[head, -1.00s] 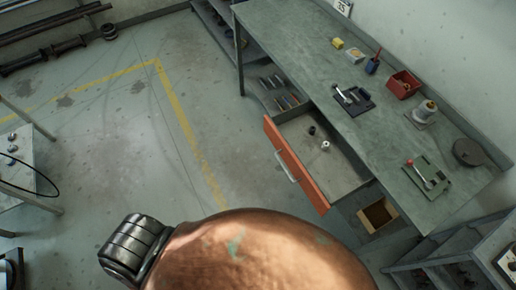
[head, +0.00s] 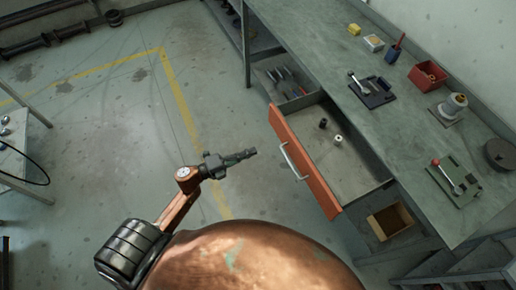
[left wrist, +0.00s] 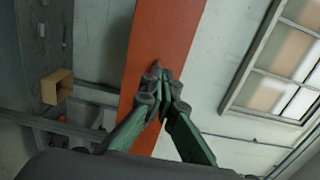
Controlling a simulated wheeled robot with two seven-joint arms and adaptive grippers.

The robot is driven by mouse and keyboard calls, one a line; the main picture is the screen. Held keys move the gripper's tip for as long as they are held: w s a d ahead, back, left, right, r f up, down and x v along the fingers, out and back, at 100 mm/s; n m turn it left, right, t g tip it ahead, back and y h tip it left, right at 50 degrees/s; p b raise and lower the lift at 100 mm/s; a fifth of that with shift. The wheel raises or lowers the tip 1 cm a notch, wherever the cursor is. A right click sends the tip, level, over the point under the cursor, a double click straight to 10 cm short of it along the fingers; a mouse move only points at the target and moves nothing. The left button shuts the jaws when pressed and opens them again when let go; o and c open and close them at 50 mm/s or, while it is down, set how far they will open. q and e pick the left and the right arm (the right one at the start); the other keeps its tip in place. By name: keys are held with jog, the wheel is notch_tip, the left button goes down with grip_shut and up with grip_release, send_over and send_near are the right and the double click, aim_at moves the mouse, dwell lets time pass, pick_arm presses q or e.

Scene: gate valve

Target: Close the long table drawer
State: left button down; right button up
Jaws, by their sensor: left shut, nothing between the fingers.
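The long drawer with an orange front (head: 303,163) is pulled out from under the grey worktable (head: 400,150). Its silver handle (head: 293,162) is on the front face. Two small parts, one dark and one pale, lie inside the drawer. My left gripper (head: 253,153) is shut and empty, left of the orange front and apart from it in the head view. In the left wrist view the shut fingertips (left wrist: 161,72) point toward the orange front (left wrist: 165,40); whether they touch it cannot be told there. My right gripper is out of view.
A vice-like tool (head: 370,88), a red bin (head: 430,74) and a green plate with a lever (head: 453,178) stand on the tabletop. An open cardboard-coloured box (head: 388,222) sits below the drawer's right end. The floor left of the drawer is clear.

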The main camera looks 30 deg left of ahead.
aim_at(285, 138)
pick_arm(q)
jog(key=x, duration=1.2)
jog(key=shift+w+d+b, duration=0.1)
jog(key=shift+d+b, duration=0.05)
jog(key=shift+b, duration=0.2)
jog(key=shift+w, duration=0.1)
